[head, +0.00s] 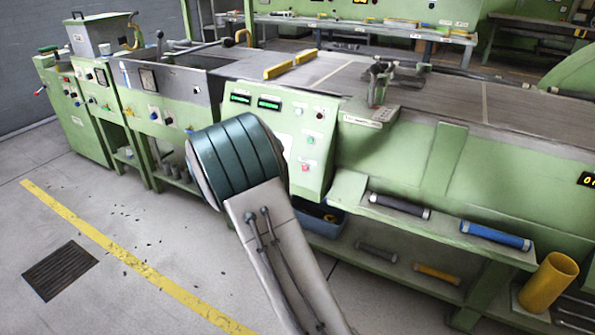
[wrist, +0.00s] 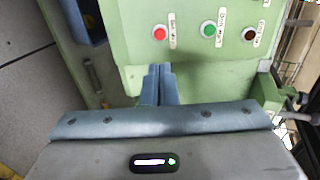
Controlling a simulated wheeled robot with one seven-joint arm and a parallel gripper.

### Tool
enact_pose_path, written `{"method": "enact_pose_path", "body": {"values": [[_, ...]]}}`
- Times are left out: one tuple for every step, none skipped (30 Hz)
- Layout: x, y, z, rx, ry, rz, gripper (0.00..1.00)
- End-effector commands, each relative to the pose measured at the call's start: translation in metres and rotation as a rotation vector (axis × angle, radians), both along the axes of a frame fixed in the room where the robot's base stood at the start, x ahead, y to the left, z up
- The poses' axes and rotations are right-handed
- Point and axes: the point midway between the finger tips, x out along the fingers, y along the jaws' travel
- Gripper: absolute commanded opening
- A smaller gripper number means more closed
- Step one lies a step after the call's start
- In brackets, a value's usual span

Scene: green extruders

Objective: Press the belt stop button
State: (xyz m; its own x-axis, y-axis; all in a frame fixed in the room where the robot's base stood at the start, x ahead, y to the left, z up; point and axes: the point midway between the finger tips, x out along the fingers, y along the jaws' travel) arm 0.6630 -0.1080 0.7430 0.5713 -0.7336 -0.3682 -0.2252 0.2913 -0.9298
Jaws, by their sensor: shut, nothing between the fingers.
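A green sloped control panel (head: 292,140) stands in the middle of the head view. It carries a red button (head: 305,168) low down and a green button (head: 309,140) above it. In the wrist view the red button (wrist: 159,34), the green button (wrist: 208,30) and a dark button (wrist: 250,34) sit in a row, each beside a small label that I cannot read surely. My gripper (wrist: 158,69) is shut and empty. Its tips appear just below the red button in the wrist view; I see no contact with it. In the head view my arm hides the gripper.
Two green displays (head: 255,101) are on the panel's upper part. A shelf (head: 440,225) to the right holds dark and blue rollers. A blue bin (head: 320,222) stands beneath the panel. Open floor with a yellow line (head: 120,257) lies at the left.

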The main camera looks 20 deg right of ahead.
Motion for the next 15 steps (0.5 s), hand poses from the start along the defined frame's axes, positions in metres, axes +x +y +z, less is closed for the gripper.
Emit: {"method": "enact_pose_path", "body": {"values": [[0.001,-0.002,-0.001,0.000,0.000,-0.001,0.00],[0.002,-0.004,-0.002,0.000,0.000,-0.001,0.00],[0.005,-0.007,-0.004,-0.001,0.001,-0.001,0.00],[0.007,-0.010,-0.006,-0.002,0.001,-0.002,0.00],[0.009,-0.013,-0.008,-0.002,0.001,-0.002,0.00],[0.013,-0.019,-0.011,-0.002,0.001,-0.002,0.00],[0.016,-0.023,-0.013,-0.003,0.002,-0.002,0.00],[0.020,-0.027,-0.015,-0.003,0.001,-0.002,0.00],[0.025,-0.034,-0.019,-0.003,0.002,-0.002,0.00],[0.028,-0.039,-0.021,-0.002,0.001,-0.002,0.00],[0.032,-0.043,-0.024,-0.002,0.001,-0.002,0.00],[0.038,-0.050,-0.027,-0.001,0.002,-0.002,0.00],[0.041,-0.055,-0.029,-0.002,0.001,-0.002,0.00],[0.045,-0.060,-0.032,-0.002,0.001,-0.003,0.00],[0.050,-0.065,-0.035,-0.001,0.001,-0.001,0.00]]}}
